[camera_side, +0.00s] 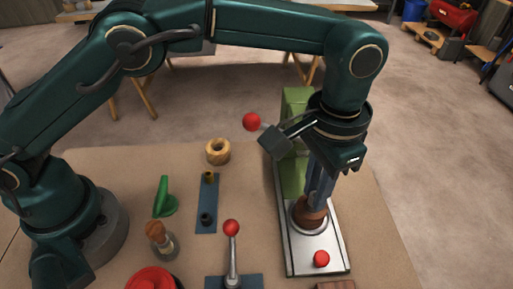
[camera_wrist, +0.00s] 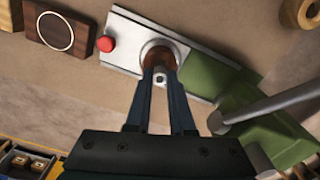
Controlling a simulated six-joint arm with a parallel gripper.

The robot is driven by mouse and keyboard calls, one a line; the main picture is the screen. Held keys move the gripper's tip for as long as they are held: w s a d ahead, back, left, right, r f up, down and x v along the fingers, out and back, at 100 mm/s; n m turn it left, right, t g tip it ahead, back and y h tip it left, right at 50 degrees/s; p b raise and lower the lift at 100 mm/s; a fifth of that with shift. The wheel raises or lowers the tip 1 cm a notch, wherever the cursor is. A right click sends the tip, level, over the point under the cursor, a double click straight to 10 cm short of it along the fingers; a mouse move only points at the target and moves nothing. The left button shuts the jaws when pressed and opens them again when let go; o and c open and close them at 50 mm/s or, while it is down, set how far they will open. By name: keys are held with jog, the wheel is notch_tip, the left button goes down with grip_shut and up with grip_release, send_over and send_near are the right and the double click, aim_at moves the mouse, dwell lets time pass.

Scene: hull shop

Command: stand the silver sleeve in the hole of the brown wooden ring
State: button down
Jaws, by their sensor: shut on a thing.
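The brown wooden ring (camera_side: 310,217) sits in the round seat of a silver plate under a green press. It also shows in the wrist view (camera_wrist: 158,55), partly covered by my fingers. My gripper (camera_side: 315,200) points down right over the ring. In the wrist view my gripper (camera_wrist: 161,73) is shut on the silver sleeve (camera_wrist: 160,76), a small bright piece with a dark hole between the fingertips. The fingers hide the sleeve in the side view. I cannot tell whether its lower end is above the ring or inside the hole.
The green press column (camera_side: 293,100) stands close behind my gripper, its red-knobbed lever (camera_side: 251,121) to the left. A red button (camera_side: 321,259) is on the plate's front. A pale wooden ring (camera_side: 217,151), blue peg plate (camera_side: 207,200) and second lever (camera_side: 232,250) stand left.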

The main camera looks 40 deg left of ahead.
jog(key=shift+f, duration=0.75)
jog(key=c, duration=1.1)
grip_release()
jog(key=s+a+r+n+t+h, duration=0.3)
jog(key=a+r+n+h, duration=0.1)
jog(key=a+r+n, duration=0.8)
jog(key=s+a+m+t+y, duration=0.1)
jog(key=s+a+m, duration=0.1)
jog(key=s+a, duration=0.1)
jog(key=s+a+f+m+y, duration=0.1)
jog(key=s+a+m, duration=0.1)
jog(key=s+a, duration=0.1)
jog(key=s+a+m+t+y, duration=0.1)
jog(key=s+a+m+y, duration=0.1)
jog(key=s+a, duration=0.1)
jog(key=shift+s+a+f+m+t, duration=0.15)
jog(key=shift+a+f, duration=0.05)
jog(key=shift+a, duration=0.25)
jog(key=shift+s+a+f+m+t, duration=0.1)
jog(key=shift+a+f+m+t, duration=0.05)
jog(key=shift+a, duration=0.3)
